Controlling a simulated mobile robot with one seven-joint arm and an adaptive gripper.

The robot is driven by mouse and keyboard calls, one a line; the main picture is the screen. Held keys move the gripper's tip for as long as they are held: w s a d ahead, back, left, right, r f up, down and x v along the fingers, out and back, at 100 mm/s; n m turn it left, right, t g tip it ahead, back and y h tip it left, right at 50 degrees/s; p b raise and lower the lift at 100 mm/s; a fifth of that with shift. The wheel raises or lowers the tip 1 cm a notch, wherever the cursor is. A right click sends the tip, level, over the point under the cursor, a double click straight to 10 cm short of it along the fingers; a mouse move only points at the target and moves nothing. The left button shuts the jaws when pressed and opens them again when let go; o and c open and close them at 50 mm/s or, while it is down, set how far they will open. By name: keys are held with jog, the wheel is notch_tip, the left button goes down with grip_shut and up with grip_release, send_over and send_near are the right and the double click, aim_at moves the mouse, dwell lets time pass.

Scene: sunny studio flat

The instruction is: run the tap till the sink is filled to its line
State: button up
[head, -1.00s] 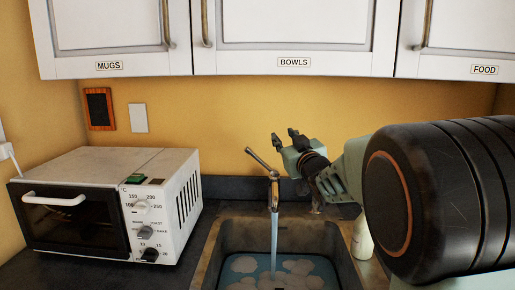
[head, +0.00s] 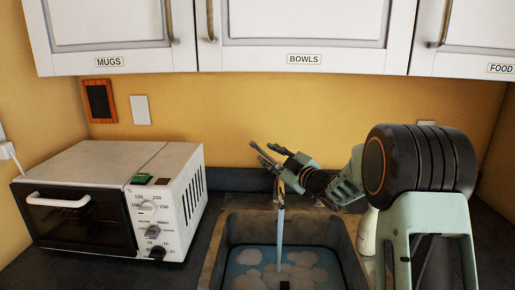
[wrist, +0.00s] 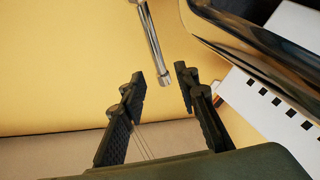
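The tap (head: 279,183) is running, and a stream of water (head: 281,225) falls into the sink (head: 217,240). Water with pale foam patches (head: 250,257) covers the basin floor. A dark edge runs around the water; I cannot tell whether it is the fill line. My gripper (head: 268,148) is at the tap's lever, above the spout. In the wrist view my gripper (wrist: 162,84) is open, with the end of the chrome lever (wrist: 154,45) between or just beyond its fingertips. Contact is not clear.
A white toaster oven (head: 165,165) stands left of the sink; its slotted side (wrist: 275,105) shows in the wrist view. A pale bottle (head: 368,232) stands right of the sink, partly behind my arm. Labelled cupboards (head: 300,30) hang above.

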aim_at(260, 149)
jog(key=x, duration=0.6)
jog(key=shift+w+a+p, duration=0.25)
jog(key=shift+p, duration=0.1)
jog(key=shift+c, duration=0.3)
grip_shut()
